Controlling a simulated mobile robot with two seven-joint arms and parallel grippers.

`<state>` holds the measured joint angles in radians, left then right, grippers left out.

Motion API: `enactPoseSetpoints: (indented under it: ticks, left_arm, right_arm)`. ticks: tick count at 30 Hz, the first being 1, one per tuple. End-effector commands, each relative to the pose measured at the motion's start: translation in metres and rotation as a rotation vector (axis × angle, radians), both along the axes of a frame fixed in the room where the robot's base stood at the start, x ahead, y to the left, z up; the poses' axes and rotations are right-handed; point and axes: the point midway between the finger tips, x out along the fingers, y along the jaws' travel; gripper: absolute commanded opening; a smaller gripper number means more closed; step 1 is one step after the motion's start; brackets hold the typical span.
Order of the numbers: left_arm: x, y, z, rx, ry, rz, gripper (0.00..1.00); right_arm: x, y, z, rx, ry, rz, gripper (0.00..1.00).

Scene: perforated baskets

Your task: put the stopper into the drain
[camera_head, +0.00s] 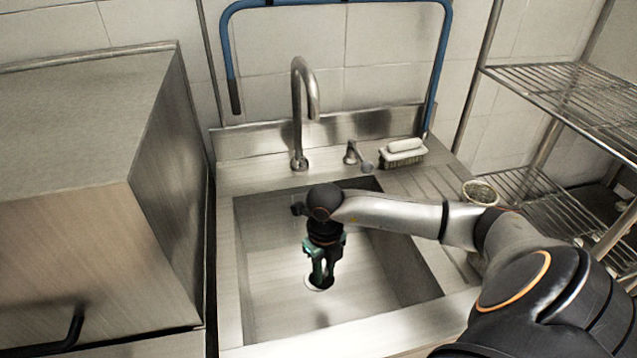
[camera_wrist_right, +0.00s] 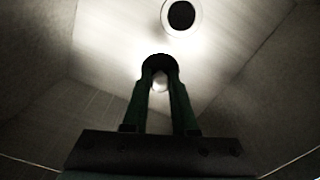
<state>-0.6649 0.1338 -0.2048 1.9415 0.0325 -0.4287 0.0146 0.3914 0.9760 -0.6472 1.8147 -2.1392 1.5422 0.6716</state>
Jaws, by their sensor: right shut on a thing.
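My right gripper (camera_head: 322,272) reaches down into the sink basin (camera_head: 270,290), fingers pointing at the floor. In the right wrist view its green fingers (camera_wrist_right: 160,88) are shut on the stopper (camera_wrist_right: 157,61), a dark round disc with a small pale knob between the fingertips. The drain (camera_wrist_right: 181,15), a dark hole in a pale ring, lies beyond the stopper, apart from it in that picture. In the head view the drain (camera_head: 320,287) shows just below the fingertips, partly covered; the stopper is hard to make out there. My left gripper is not in view.
The faucet (camera_head: 300,115) rises behind the basin, with a small lever (camera_head: 352,153) and a brush (camera_head: 403,152) on the back ledge. A cup (camera_head: 480,192) stands on the right drainboard. A steel cabinet (camera_head: 100,180) is at left, wire shelves (camera_head: 570,90) at right.

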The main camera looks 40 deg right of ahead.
Motion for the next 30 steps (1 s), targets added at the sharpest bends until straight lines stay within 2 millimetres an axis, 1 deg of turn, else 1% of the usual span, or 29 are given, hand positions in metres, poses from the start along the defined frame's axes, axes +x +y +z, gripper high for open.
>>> enactPoseSetpoints:
  ticks: [1, 3, 4, 6, 9, 12, 15, 20, 25, 27, 30]
  left_arm:
    - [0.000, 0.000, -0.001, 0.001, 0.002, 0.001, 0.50]
    - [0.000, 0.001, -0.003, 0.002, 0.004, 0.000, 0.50]
    - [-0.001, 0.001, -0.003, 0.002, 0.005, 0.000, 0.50]
    - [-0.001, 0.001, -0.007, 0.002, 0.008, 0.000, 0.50]
    - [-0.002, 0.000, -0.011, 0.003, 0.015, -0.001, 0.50]
    - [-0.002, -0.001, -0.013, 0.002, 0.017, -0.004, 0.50]
    - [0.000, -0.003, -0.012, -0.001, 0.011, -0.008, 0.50]
    - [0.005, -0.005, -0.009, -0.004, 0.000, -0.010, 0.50]
    - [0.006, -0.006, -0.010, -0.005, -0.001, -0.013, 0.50]
    - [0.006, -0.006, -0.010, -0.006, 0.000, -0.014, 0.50]
    - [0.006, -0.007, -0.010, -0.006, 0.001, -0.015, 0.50]
  right_arm:
    - [0.009, -0.005, -0.005, 0.002, -0.001, -0.004, 0.00]
    - [0.020, -0.012, -0.010, 0.002, -0.001, -0.004, 0.00]
    - [0.024, -0.015, -0.014, 0.003, 0.001, -0.003, 0.00]
    - [0.031, -0.020, -0.028, 0.002, 0.002, -0.003, 0.00]
    - [0.042, -0.027, -0.044, 0.003, 0.002, -0.002, 0.00]
    - [0.051, -0.033, -0.055, 0.002, 0.000, -0.001, 0.00]
    - [0.056, -0.037, -0.063, 0.001, 0.000, -0.001, 0.00]
    - [0.061, -0.040, -0.069, 0.002, 0.000, 0.001, 0.00]
    - [0.061, -0.040, -0.093, 0.002, 0.003, 0.000, 0.00]
    - [0.061, -0.041, -0.099, 0.001, 0.002, 0.001, 0.00]
    - [0.062, -0.041, -0.101, 0.001, 0.000, 0.002, 0.00]
